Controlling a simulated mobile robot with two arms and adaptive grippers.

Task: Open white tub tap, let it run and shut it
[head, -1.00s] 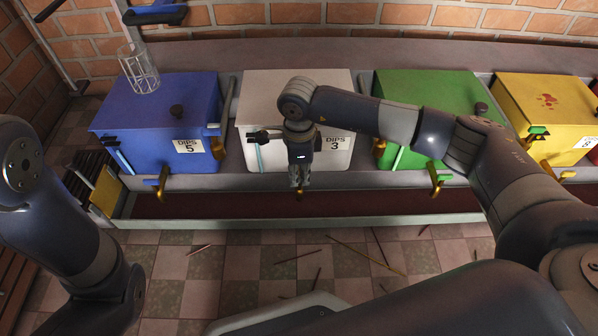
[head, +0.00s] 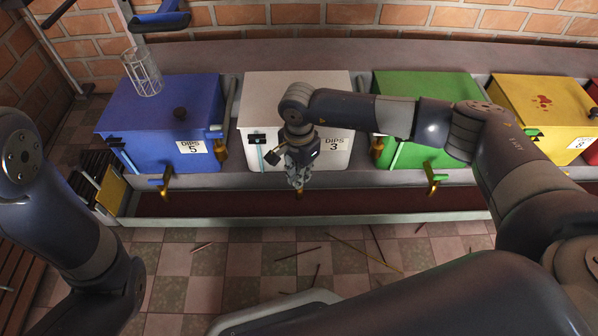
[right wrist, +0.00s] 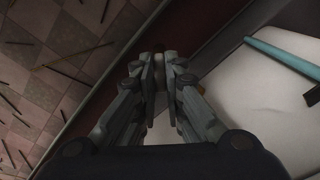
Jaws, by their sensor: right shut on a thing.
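The white tub (head: 315,85), labelled DIPS 3, stands between the blue and green tubs in the head view. Its front also shows in the right wrist view (right wrist: 265,120). My right gripper (head: 298,182) is at the low front of this tub, pointing down, shut on the tap's handle, which the fingers mostly hide. The tip of the brass tap (head: 299,194) shows just below the fingers. In the right wrist view the fingers (right wrist: 160,72) are close together around a small dark part. I cannot make out any flow. My left gripper is out of view.
A blue tub (head: 150,105) with a wire basket (head: 142,75) stands left; green (head: 425,90) and yellow (head: 535,95) tubs stand right. A long trough (head: 400,203) runs below the taps. Thin sticks (head: 365,255) lie on the tiled floor.

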